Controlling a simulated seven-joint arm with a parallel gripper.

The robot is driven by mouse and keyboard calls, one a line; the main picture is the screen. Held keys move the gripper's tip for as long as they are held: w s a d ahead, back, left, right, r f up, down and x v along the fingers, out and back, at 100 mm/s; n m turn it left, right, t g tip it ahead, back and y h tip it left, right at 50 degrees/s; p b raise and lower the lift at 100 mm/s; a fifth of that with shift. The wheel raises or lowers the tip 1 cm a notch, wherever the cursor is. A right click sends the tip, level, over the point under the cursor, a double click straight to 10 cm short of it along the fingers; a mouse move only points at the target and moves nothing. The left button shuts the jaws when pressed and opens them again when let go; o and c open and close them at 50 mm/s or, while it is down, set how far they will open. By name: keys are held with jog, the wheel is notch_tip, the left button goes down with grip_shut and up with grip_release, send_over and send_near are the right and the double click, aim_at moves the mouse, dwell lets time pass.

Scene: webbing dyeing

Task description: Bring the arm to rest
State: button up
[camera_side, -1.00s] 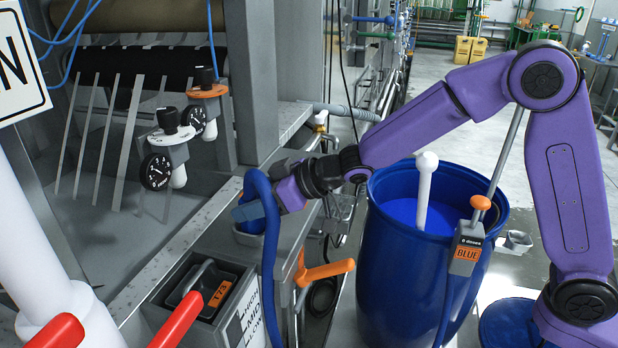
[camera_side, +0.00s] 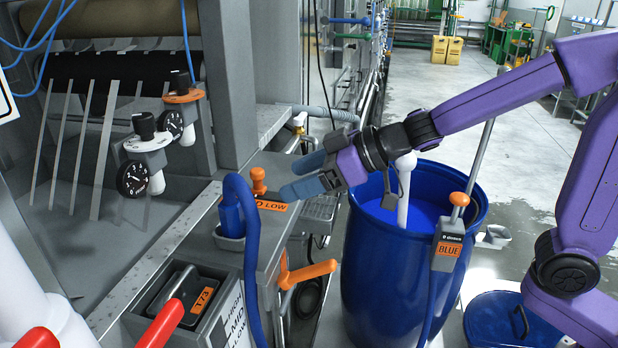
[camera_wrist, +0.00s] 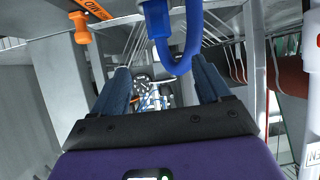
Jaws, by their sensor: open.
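My gripper (camera_side: 288,180) has blue fingers and a purple body. It hangs over the grey counter between the blue hose and the blue drum, beside an orange knob (camera_side: 258,182) with an orange label reading "LOW". In the wrist view my gripper (camera_wrist: 161,84) shows its two fingers spread apart with nothing held between them. The blue hose (camera_side: 253,262) has its end in a small grey cup (camera_side: 229,243) on the counter, left of my gripper and apart from it. The hose loop (camera_wrist: 178,66) also shows beyond the fingers in the wrist view.
An orange valve handle (camera_side: 308,271) sticks out from the counter. Gauges (camera_side: 134,178) hang at left. Open floor (camera_side: 530,145) lies behind.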

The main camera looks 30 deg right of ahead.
jog(key=shift+s+d, duration=0.1)
jog(key=shift+d, duration=0.15)
jog(key=s+d+f+n+g+h, duration=0.1)
jog(key=s+d+f+g+h, duration=0.1)
jog(key=s+d, duration=0.5)
jog(key=s+d+f+n+g+h, duration=0.1)
jog(key=s+d+f+g+h, duration=0.2)
jog(key=s+d, duration=0.4)
jog(key=s+d+f+g+h, duration=0.3)
jog(key=s+d, duration=0.4)
jog(key=s, duration=0.8)
notch_tip(320, 180, down, 3)
jog(key=shift+r+n+h, duration=0.1)
jog(key=shift+n+h, duration=0.3)
jog(key=shift+h, duration=0.1)
